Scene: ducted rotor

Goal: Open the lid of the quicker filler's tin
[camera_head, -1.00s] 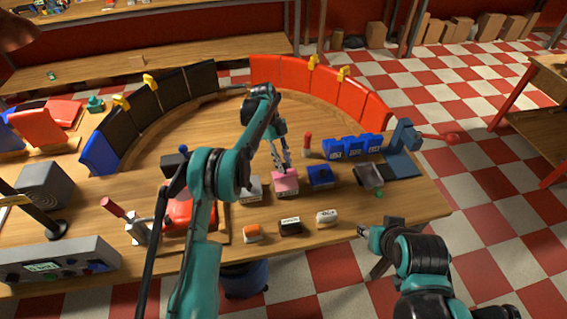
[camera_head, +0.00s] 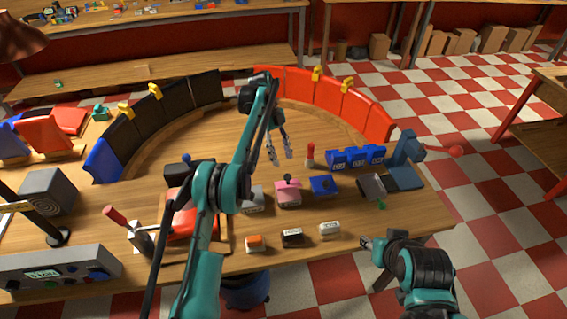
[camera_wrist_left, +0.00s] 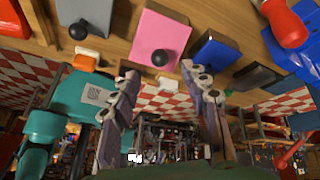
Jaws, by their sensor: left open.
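Three box tins stand in a row: a grey one (camera_head: 252,203), a pink one (camera_head: 288,195) and a blue one (camera_head: 323,189). The pink tin has a dark round knob on top. In the left wrist view the grey tin (camera_wrist_left: 86,10), pink tin (camera_wrist_left: 158,32) and blue tin (camera_wrist_left: 212,55) show from close by. The frames do not show which belongs to the quicker filler. My left gripper (camera_head: 279,156) is open and empty, above and behind the pink tin, apart from it. My right gripper (camera_head: 364,242) is low at the front right; its jaws are unclear.
A red-topped cylinder (camera_head: 310,153), blue labelled bins (camera_head: 355,158) and a grey tray (camera_head: 372,187) stand right.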

